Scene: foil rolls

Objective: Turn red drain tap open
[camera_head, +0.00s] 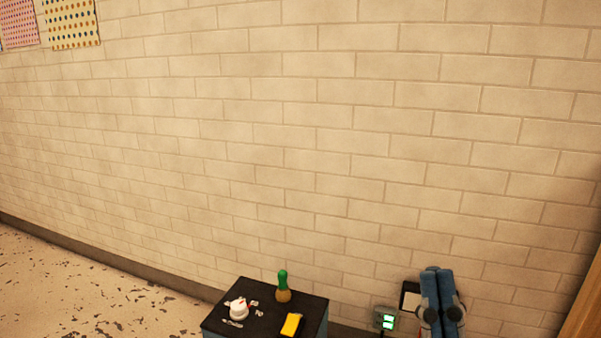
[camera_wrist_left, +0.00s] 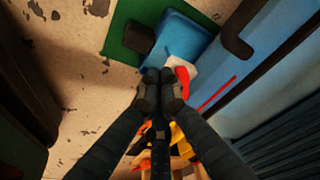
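My left gripper (camera_wrist_left: 160,82) shows in the left wrist view with its dark fingertips together. A small red part (camera_wrist_left: 183,80) shows just right of the tips, against a pale patch. It may be the red drain tap, but its handle position and any contact with the fingers are unclear. No drain tap can be made out in the head view. My left gripper is not in the head view.
In the left wrist view are a blue box-like thing (camera_wrist_left: 184,38), a green flat area (camera_wrist_left: 120,45), a dark bent bar (camera_wrist_left: 236,38) and yellow-orange parts below. In the head view, a dark-topped table (camera_head: 265,318) holds a green-topped bottle (camera_head: 283,287) before a brick wall.

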